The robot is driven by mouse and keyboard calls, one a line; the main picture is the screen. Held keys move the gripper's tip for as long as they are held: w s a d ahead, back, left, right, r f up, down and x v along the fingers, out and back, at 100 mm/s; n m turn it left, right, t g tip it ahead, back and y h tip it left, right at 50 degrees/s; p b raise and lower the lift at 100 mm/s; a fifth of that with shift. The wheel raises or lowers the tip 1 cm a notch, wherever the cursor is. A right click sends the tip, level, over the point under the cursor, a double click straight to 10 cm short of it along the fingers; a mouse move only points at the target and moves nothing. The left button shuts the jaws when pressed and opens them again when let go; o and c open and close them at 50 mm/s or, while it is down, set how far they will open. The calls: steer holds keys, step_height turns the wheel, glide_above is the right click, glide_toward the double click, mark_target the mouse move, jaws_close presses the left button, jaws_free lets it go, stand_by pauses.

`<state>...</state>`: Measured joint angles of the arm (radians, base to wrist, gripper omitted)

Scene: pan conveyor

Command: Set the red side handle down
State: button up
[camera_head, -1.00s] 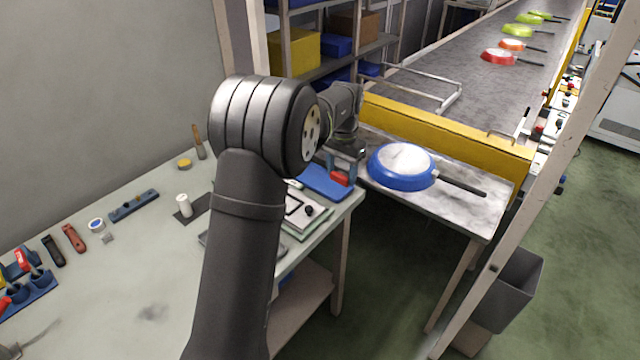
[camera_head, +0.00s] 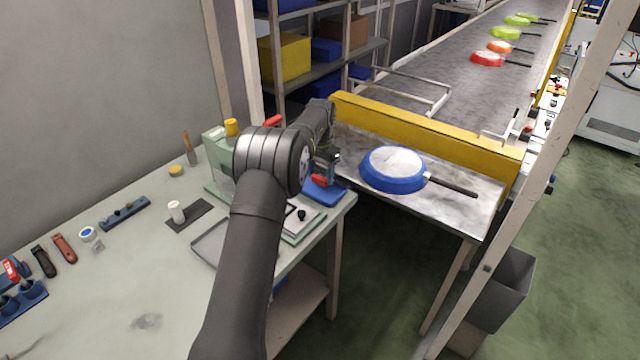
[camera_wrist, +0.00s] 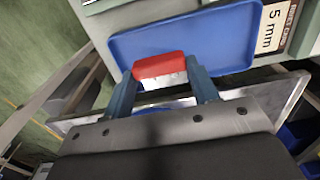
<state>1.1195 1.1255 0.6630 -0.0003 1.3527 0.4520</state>
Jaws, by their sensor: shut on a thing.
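My gripper (camera_head: 326,174) is shut on the red side handle (camera_head: 320,181). In the wrist view its two blue fingers (camera_wrist: 161,76) grip the short red handle (camera_wrist: 158,67) at its ends, with a pale face of it towards the camera. The handle is over the blue tray (camera_head: 329,197) at the bench corner. In the wrist view it overlaps the near edge of the tray (camera_wrist: 225,42); I cannot tell whether it touches. The rest of the visible tray is empty.
A pan with a blue rim (camera_head: 394,184) lies on the metal table to the right, its dark handle pointing right. A green machine (camera_head: 216,160) stands behind my arm. A grey tray (camera_head: 209,244) and a white post (camera_head: 176,212) are on the bench. A "5 mm" label (camera_wrist: 275,28) lies beside the blue tray.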

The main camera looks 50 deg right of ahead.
mark_target(320, 184)
steer(key=shift+w+f, duration=0.15)
steer(key=shift+f, duration=1.9)
steer(key=shift+f, duration=0.2)
steer(key=o, duration=1)
step_height(320, 184, up, 12)
steer(key=shift+r, duration=0.2)
